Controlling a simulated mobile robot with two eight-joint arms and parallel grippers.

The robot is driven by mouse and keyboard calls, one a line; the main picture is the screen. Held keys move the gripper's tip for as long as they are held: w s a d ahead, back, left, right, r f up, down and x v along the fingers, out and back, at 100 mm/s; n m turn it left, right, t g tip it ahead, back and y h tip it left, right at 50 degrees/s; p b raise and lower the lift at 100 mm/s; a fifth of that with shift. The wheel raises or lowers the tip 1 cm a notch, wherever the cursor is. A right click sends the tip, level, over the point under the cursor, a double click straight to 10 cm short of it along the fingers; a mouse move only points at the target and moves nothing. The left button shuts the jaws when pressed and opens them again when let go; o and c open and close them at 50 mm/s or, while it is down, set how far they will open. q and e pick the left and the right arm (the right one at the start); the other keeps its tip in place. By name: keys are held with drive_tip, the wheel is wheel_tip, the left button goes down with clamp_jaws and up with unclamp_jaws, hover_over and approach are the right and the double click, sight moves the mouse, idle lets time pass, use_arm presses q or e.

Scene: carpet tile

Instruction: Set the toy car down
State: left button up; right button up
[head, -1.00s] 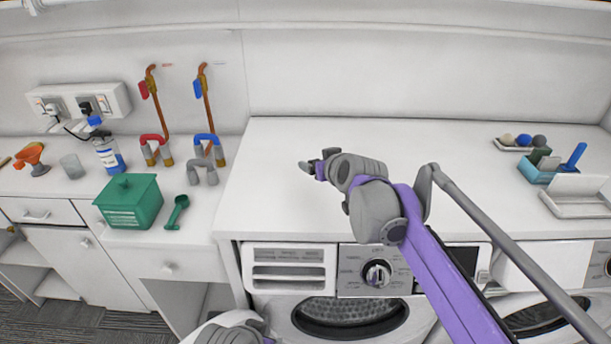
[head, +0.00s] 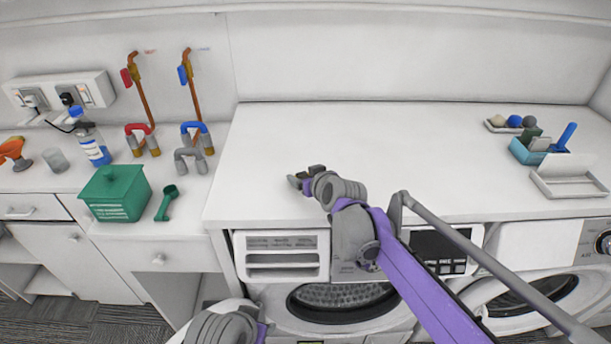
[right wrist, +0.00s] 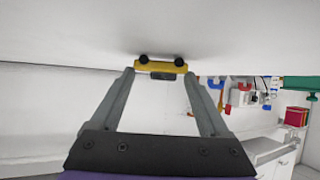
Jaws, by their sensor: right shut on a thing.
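The toy car (right wrist: 160,66) is a small yellow body with dark round wheels, seen in the right wrist view. My right gripper (right wrist: 162,74) is shut on it, one grey finger at each end. That view is upside down, so the white worktop (right wrist: 70,30) fills its top, and the wheels face it. The car is close to the worktop; I cannot tell whether it touches. In the head view my right gripper (head: 302,178) is low over the worktop (head: 400,150), left of its middle, and the car is hardly visible. My left gripper does not show, only part of that arm.
The worktop around my right gripper is bare. At its right stand a blue caddy (head: 535,151), a white tray (head: 570,180) and a dish of balls (head: 513,125). On the left counter are a green box (head: 115,195), a green scoop (head: 166,203) and pipe fittings.

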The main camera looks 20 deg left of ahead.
drive_tip(key=o, duration=0.9)
drive_tip(key=shift+f, duration=0.15)
drive_tip(key=shift+o, duration=1.4)
drive_tip(key=shift+r, duration=0.3)
drive_tip(key=v, duration=1.2)
drive_tip(key=s+d+f+m+g+h, duration=0.1)
drive_tip(key=s+d+f+m+h, duration=0.1)
drive_tip(key=s+d+f, duration=0.4)
drive_tip(key=s+d+f+m+g+h, duration=0.2)
drive_tip(key=s+d+f, duration=0.4)
drive_tip(key=s+d, duration=0.5)
drive_tip(key=s+d+f+m+g+h, duration=0.1)
drive_tip(key=s+d+f+m+h, duration=0.2)
drive_tip(key=s+d+f, duration=0.3)
drive_tip(key=s+d, duration=0.3)
drive_tip(key=d, duration=0.2)
drive_tip(key=shift+f, duration=0.3)
